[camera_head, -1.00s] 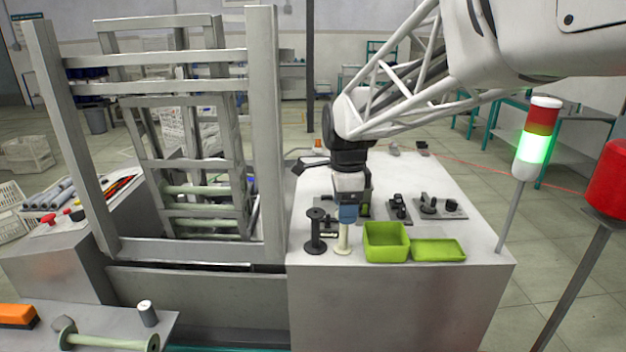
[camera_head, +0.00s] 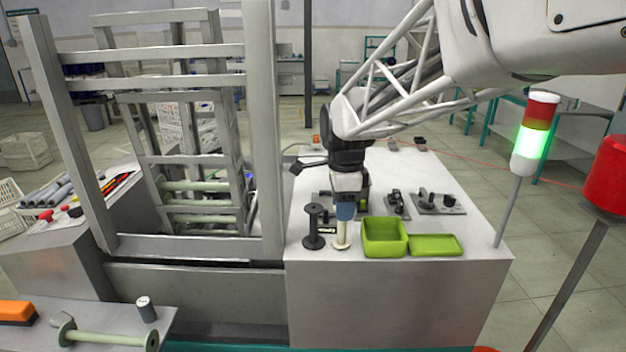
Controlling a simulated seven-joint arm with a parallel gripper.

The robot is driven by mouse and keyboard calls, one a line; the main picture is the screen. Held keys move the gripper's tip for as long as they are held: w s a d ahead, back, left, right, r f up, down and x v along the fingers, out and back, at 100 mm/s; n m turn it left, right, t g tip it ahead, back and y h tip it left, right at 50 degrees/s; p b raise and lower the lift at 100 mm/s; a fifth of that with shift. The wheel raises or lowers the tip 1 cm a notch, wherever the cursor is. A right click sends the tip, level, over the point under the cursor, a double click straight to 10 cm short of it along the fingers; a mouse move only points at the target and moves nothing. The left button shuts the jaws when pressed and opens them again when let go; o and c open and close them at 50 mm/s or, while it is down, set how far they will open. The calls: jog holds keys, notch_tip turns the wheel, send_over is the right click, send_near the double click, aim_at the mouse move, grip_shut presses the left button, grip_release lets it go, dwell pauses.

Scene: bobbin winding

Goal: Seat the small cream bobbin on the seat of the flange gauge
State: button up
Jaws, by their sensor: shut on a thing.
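The small cream bobbin (camera_head: 342,237) stands upright near the front edge of the white-topped cabinet. My gripper (camera_head: 345,212) points down and is shut on the bobbin's upper end. The bobbin's top is hidden by the fingers. Whether its lower flange touches the surface I cannot tell. Several dark fixtures stand farther back on the cabinet, one behind my gripper and others to its right (camera_head: 397,204). Which of them is the flange gauge I cannot tell for certain, and no seat shows clearly.
A black bobbin (camera_head: 314,228) stands close to the left. A green bin (camera_head: 384,239) and a shallow green tray (camera_head: 435,246) sit close to the right. A grey metal frame (camera_head: 262,130) rises at the left.

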jog(key=shift+r, duration=2.35)
jog(key=shift+w, duration=0.1)
jog(key=w+a+r, duration=0.1)
jog(key=w, duration=1.7)
jog(key=shift+w+a+r, duration=0.2)
jog(key=shift+w+a, duration=0.05)
jog(key=shift+a, duration=0.1)
jog(key=shift+f, duration=0.15)
jog(key=shift+f, duration=2.25)
jog(key=shift+f, duration=0.45)
